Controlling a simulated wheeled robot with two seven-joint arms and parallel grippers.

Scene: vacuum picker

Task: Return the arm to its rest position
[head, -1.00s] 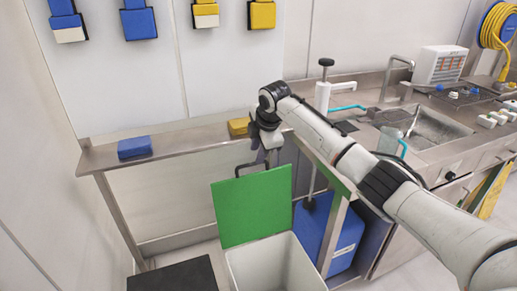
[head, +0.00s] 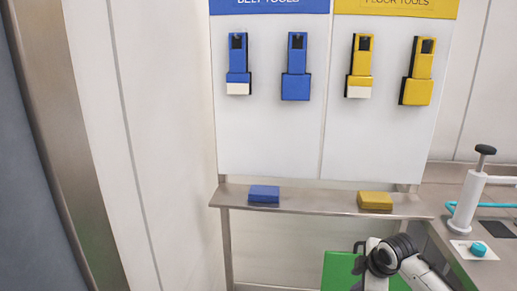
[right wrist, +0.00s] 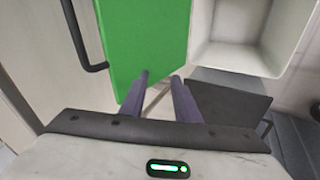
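My right arm (head: 405,265) comes in at the bottom right of the head view, bent at a dark wrist joint; its fingers are cut off there. In the right wrist view my right gripper (right wrist: 161,78) is open, with a gap between its two purple-grey fingers and nothing held. The green panel (right wrist: 140,40) lies beyond the fingertips, and its black handle (right wrist: 82,45) is left of them, apart from the gripper. My left gripper is in neither view.
A white bin (right wrist: 238,58) and a dark mat (right wrist: 228,97) lie beyond the right finger. A steel shelf (head: 320,203) holds a blue block (head: 264,194) and a yellow block (head: 375,201). A white pump-like tool (head: 467,200) stands at right.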

